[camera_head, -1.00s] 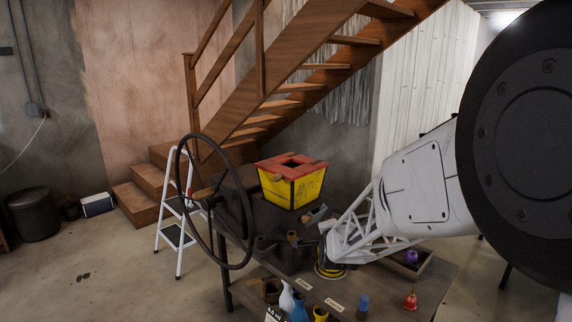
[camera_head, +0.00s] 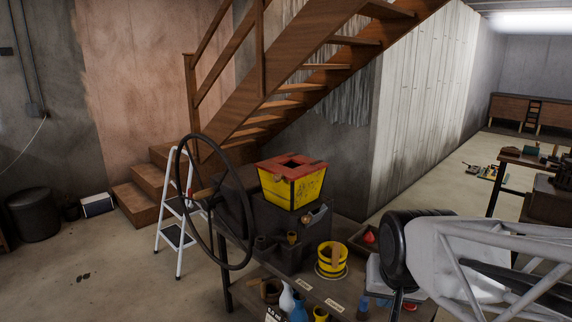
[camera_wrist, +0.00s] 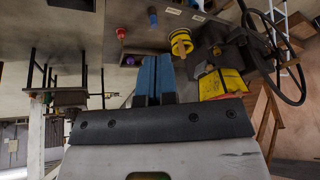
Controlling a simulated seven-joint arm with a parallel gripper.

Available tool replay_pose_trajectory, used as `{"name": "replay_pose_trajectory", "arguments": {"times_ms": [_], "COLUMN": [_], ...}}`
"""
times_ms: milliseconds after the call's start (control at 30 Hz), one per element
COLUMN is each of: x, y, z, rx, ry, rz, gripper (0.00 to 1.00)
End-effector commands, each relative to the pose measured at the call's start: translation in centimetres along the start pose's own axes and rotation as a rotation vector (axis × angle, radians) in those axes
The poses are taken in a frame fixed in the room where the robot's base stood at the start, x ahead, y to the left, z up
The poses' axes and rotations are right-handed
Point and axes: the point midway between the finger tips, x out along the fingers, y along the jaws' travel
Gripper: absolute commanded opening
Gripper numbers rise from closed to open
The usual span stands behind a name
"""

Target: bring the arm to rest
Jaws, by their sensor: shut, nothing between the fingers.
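My gripper (camera_wrist: 153,80) shows in the wrist view as two blue fingers pressed together, with nothing between them. It points out over the floor and table, clear of the objects. In the head view my white arm (camera_head: 470,265) is folded low at the right, in front of the table's right end, and the fingertips cannot be made out there.
A black machine with a large handwheel (camera_head: 247,215) stands on the table, with a yellow and red hopper (camera_head: 292,190) on top. A yellow-black striped pot (camera_head: 332,270) and a tray (camera_head: 358,249) are close to my arm. A white stepladder (camera_head: 182,240) stands left.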

Motion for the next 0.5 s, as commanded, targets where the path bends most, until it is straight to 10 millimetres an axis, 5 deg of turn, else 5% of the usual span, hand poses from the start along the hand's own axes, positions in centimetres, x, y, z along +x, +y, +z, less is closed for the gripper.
{"name": "replay_pose_trajectory", "arguments": {"times_ms": [200,500], "x": [-2.8,-3.5], "y": [1.9,2.4], "z": [6.1,8.0], "rx": [-0.141,-0.188], "ry": [-0.128,-0.175], "rz": [0.032,0.038], "gripper": [0.00,0.00]}}
